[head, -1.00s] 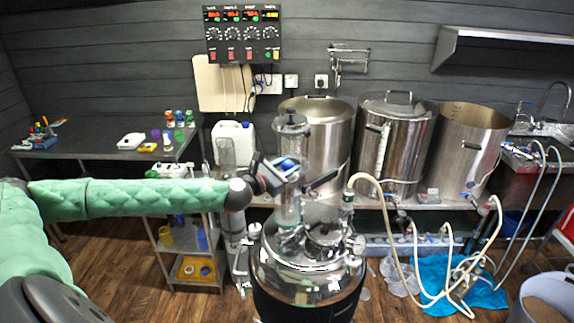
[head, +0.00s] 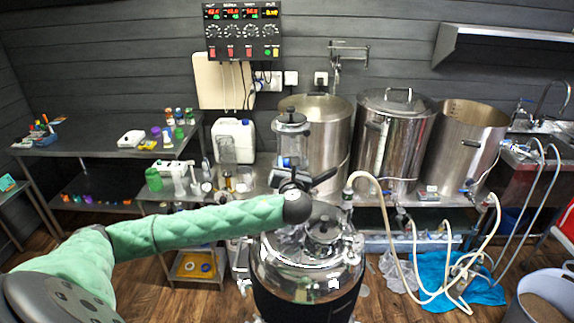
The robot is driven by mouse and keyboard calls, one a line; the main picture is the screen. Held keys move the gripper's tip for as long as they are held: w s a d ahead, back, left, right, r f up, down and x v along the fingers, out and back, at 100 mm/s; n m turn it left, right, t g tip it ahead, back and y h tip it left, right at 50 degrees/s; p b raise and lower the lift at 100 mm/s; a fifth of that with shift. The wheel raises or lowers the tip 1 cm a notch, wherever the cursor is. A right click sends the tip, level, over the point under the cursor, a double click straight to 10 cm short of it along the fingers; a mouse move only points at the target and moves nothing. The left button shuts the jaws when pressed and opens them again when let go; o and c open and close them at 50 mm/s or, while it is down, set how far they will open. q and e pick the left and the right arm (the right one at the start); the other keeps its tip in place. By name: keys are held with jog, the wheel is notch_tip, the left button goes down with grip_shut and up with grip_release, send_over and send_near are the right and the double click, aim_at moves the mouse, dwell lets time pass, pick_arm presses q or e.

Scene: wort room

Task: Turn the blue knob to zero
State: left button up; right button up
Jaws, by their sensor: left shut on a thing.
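My left gripper (head: 300,175) is at the lower part of this column, seen mostly from behind. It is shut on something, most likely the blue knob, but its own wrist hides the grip. The blue knob itself does not show clearly now, so its setting cannot be read. My right gripper is out of view.
Several large steel kettles (head: 396,142) stand behind to the right. A beige hose (head: 380,205) loops down beside the vessel. The control panel (head: 242,32) hangs on the wall. A metal table (head: 85,143) with small items is at left.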

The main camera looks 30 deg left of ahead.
pick_arm(q)
jog(key=n+g+y, duration=0.4)
jog(key=g, duration=0.1)
jog(key=shift+w+r, duration=0.1)
jog(key=n+g+y, duration=0.1)
jog(key=n+g, duration=0.1)
jog(key=g, duration=0.1)
jog(key=n+g+y, duration=0.1)
jog(key=n+g, duration=0.1)
jog(key=g, duration=0.1)
jog(key=shift+n+g, duration=0.4)
jog(key=n+g, duration=0.2)
jog(key=g, duration=0.2)
jog(key=n+g, duration=0.3)
jog(key=g, duration=0.1)
jog(key=shift+w+g+h, duration=0.1)
jog(key=shift+g+h, duration=0.2)
jog(key=shift+n+g+h, duration=1.4)
jog(key=shift+n+g, duration=0.6)
jog(key=shift+g, duration=0.5)
jog(key=o, duration=0.9)
